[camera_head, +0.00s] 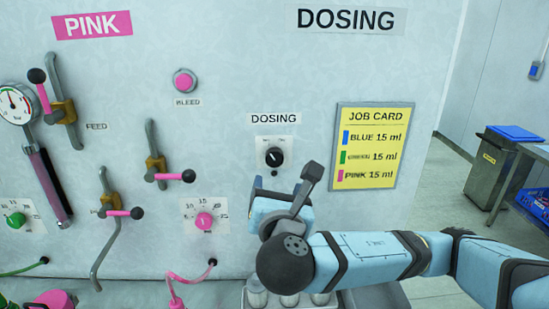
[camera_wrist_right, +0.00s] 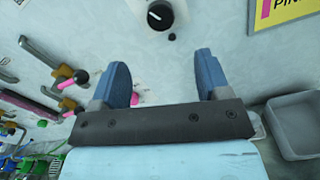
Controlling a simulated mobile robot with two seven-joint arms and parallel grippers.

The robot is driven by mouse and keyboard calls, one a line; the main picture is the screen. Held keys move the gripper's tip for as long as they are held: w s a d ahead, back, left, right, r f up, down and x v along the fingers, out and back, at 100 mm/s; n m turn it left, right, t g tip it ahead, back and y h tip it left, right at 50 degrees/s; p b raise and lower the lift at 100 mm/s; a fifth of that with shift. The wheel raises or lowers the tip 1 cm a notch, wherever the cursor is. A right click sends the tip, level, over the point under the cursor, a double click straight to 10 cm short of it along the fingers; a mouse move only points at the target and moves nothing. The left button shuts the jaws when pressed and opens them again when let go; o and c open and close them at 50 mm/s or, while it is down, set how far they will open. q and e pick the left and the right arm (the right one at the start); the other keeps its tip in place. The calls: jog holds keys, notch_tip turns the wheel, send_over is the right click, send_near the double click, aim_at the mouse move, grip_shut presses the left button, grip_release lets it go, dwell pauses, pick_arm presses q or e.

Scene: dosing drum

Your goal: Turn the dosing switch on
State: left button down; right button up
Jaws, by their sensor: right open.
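The dosing switch (camera_head: 274,157) is a round black knob with a white pointer mark, on a white plate under the DOSING label (camera_head: 273,119). In the right wrist view the knob (camera_wrist_right: 160,15) is at the top, beyond the fingertips and slightly left of the gap's middle. My right gripper (camera_head: 285,183) is just below the switch in the head view and looks apart from it. In the right wrist view its two blue fingers (camera_wrist_right: 160,75) are spread with nothing between them. My left gripper is not in view.
A yellow job card (camera_head: 366,146) hangs right of the switch. Small containers (camera_head: 289,299) stand below my right arm. A grey bin (camera_wrist_right: 296,125) shows at lower right.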

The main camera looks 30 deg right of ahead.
aim_at(275, 160)
jog(key=p+x, duration=0.1)
jog(key=x, duration=0.9)
jog(key=shift+d+p, duration=0.1)
jog(key=shift+p, duration=0.3)
jog(key=shift+x, duration=0.8)
jog(key=shift+c, duration=0.5)
jog(key=shift+f, duration=0.1)
jog(key=c, duration=0.8)
